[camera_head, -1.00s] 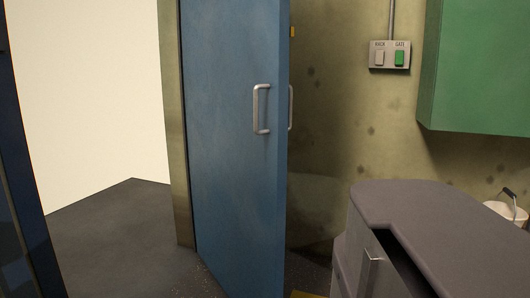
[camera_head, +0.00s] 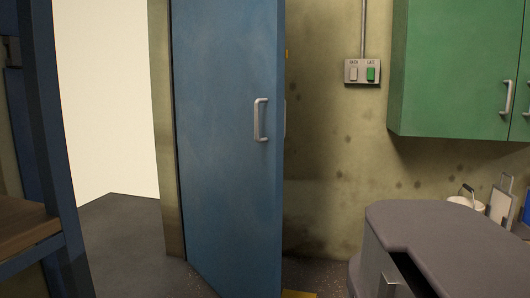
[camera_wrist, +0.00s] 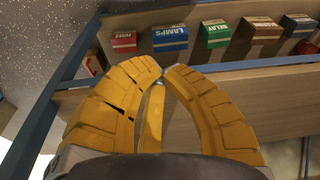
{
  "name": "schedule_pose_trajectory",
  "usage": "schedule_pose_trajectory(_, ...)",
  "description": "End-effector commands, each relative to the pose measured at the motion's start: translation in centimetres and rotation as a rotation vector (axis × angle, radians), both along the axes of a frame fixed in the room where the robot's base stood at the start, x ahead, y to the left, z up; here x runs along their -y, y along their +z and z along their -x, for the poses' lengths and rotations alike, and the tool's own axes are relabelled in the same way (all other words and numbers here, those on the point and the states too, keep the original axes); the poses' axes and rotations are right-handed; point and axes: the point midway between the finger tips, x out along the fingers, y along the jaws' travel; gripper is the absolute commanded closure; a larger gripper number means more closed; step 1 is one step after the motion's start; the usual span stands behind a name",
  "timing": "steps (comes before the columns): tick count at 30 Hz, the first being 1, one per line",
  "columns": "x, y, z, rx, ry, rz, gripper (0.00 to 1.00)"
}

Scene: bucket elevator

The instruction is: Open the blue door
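The blue door (camera_head: 225,150) stands swung out at an angle in the head view, its left side by the olive frame post (camera_head: 165,130) and its free edge to the right. A silver bar handle (camera_head: 260,120) is on its face near the free edge. Part of a second handle (camera_head: 285,118) shows behind that edge. My gripper (camera_wrist: 163,72) has yellow fingers with their tips together and nothing seen between them. It is in front of a wooden shelf, away from the door, and is not in the head view.
A blue-framed shelf unit (camera_head: 52,150) stands close at left. In the wrist view, several small boxes (camera_wrist: 170,38) sit on a shelf. A grey-topped cabinet (camera_head: 450,235) is at lower right, below a green wall cabinet (camera_head: 450,70). Bare floor (camera_head: 130,245) lies left of the door.

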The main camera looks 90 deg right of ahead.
Motion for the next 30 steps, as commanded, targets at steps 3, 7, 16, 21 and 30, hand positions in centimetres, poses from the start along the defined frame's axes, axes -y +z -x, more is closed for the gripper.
schedule_pose_trajectory(3,0.7,0.4,0.0,0.0,-0.04,0.0,1.0)
schedule_pose_trajectory(7,1.6,0.6,0.1,-0.008,-0.088,0.0,1.0)
schedule_pose_trajectory(16,4.8,0.7,0.9,-0.075,-0.272,-0.012,1.0)
schedule_pose_trajectory(21,7.7,0.4,2.3,-0.163,-0.452,-0.043,1.0)
schedule_pose_trajectory(30,16.1,0.8,4.9,-0.284,-0.87,-0.144,1.0)
